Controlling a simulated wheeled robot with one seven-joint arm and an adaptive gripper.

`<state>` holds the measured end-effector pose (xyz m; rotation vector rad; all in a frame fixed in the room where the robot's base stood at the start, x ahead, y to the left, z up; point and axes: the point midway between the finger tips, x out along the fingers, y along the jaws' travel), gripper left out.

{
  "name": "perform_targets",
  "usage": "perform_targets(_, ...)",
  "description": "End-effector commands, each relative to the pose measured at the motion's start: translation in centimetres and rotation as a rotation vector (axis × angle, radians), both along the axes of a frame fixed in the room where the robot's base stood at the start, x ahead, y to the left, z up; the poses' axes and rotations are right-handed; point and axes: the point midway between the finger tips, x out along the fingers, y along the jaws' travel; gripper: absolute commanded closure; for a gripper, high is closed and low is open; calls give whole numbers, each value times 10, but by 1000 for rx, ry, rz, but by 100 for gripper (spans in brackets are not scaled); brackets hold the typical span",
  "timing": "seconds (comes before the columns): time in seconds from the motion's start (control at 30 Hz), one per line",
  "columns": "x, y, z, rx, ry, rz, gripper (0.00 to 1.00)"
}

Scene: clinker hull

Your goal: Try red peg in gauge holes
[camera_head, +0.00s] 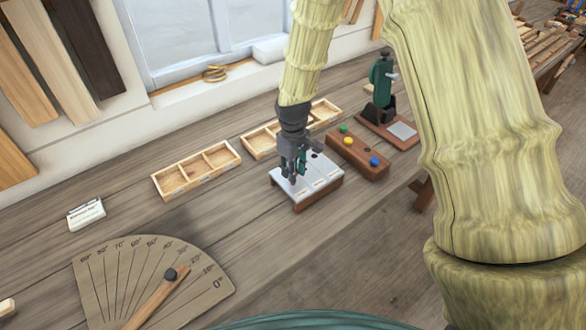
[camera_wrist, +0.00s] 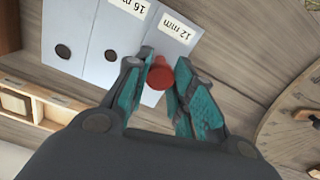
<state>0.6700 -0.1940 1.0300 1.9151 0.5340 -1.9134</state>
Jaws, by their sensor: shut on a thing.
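The gauge (camera_head: 325,184) is a pale metal plate on a brown wooden block, on the bench in the head view. In the wrist view the gauge (camera_wrist: 85,30) shows labels reading 16 mm and 12 mm and two open dark holes. My gripper (camera_head: 291,178) is over the plate's left part. In the wrist view my gripper (camera_wrist: 160,95) is shut on the red peg (camera_wrist: 160,75). The peg is at the 12 mm strip and covers the place where its hole would be. I cannot tell whether the peg is in a hole or above it.
A wooden block (camera_head: 343,148) with green, yellow and blue pegs stands right of the gauge. Compartmented wooden trays (camera_head: 197,169) lie behind and left. A green bench tool (camera_head: 382,75) stands at back right. A fan-shaped angle board (camera_head: 110,275) lies front left; bare bench lies between.

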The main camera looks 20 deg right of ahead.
Motion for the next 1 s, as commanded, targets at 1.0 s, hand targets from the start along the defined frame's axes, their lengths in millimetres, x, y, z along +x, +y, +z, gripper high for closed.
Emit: perform_targets(1.0,0,0,26,1,-1,0,86)
